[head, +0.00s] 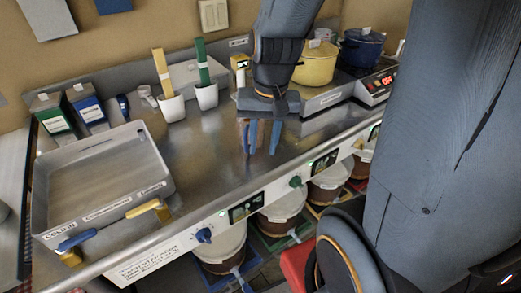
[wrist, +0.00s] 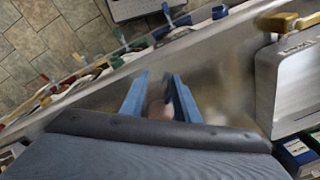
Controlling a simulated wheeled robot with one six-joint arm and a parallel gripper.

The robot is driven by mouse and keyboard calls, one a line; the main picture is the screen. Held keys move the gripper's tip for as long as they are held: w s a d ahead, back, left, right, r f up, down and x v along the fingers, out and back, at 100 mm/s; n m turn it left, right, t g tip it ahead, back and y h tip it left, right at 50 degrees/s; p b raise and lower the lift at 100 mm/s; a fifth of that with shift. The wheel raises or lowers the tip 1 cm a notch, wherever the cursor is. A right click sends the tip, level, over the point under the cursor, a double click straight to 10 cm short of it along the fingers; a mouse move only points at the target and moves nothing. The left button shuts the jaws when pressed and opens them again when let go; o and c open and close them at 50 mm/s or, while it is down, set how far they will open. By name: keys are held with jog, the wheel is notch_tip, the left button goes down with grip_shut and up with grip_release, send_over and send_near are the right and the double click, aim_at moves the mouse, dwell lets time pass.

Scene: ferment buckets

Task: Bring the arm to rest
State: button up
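My gripper (head: 262,136) hangs over the middle of the steel counter (head: 214,150) in the head view, its two blue fingers pointing down. The fingers stand apart with nothing between them. In the wrist view my gripper (wrist: 160,82) also shows its two blue fingers spread, with the blurred counter behind. The gap between the fingertips and the counter is hard to judge.
A metal tray (head: 104,207) with brushes on its front rim stands at the left. White cups (head: 172,107) with coloured handles, a yellow pot (head: 316,66) and a blue pot (head: 362,50) are at the back. Several buckets (head: 282,207) sit below the counter.

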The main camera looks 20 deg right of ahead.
jog(key=n, duration=0.1)
jog(key=s+a+n, duration=0.1)
jog(key=n, duration=0.1)
jog(key=s+f+n, duration=0.1)
jog(key=shift+a+h, duration=0.3)
jog(key=shift+a, duration=0.05)
dwell(1.0)
